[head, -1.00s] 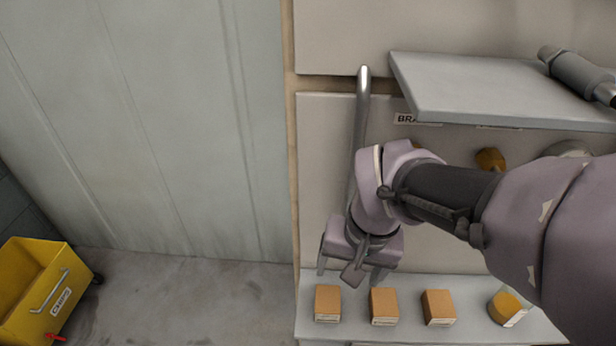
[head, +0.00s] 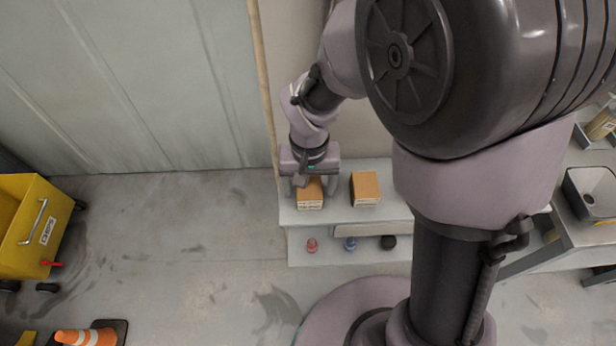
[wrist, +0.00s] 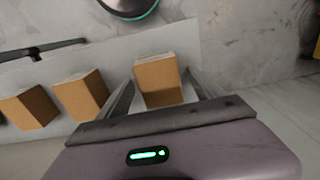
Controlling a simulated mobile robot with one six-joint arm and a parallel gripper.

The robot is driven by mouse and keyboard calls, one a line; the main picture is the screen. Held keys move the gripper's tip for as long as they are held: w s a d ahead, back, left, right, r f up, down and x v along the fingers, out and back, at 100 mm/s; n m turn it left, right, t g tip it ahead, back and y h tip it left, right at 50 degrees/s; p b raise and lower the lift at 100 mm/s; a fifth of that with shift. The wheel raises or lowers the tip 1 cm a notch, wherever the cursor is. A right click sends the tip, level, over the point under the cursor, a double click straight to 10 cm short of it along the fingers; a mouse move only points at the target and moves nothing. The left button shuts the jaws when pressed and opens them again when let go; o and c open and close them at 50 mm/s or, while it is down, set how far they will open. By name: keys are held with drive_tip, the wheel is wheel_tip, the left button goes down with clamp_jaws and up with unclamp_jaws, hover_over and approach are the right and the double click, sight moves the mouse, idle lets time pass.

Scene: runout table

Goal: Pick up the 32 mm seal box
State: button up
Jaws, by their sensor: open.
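Several small brown cardboard boxes with pale printed sides stand in a row on a light grey shelf (head: 338,212). The print is too small to read, so I cannot tell which is the 32 mm seal box. My gripper (head: 309,186) is open over the leftmost box (head: 311,198), pointing down. In the wrist view that box (wrist: 159,83) lies between the two open fingers, with a finger on either side and no clear grip. The neighbouring box (head: 365,188) stands to its right. In the wrist view it (wrist: 81,96) and a further box (wrist: 29,108) sit to the left.
A lower ledge holds a red item (head: 312,245), a blue item (head: 350,244) and a black item (head: 389,242). A yellow cart (head: 30,225) and an orange cone (head: 88,337) stand at left. The floor between is clear. My arm hides part of the shelf.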

drive_tip(key=shift+f, duration=0.3)
drive_tip(key=shift+r, duration=0.1)
drive_tip(key=c, duration=1.4)
drive_tip(key=shift+s, duration=0.1)
drive_tip(key=shift+c, duration=0.2)
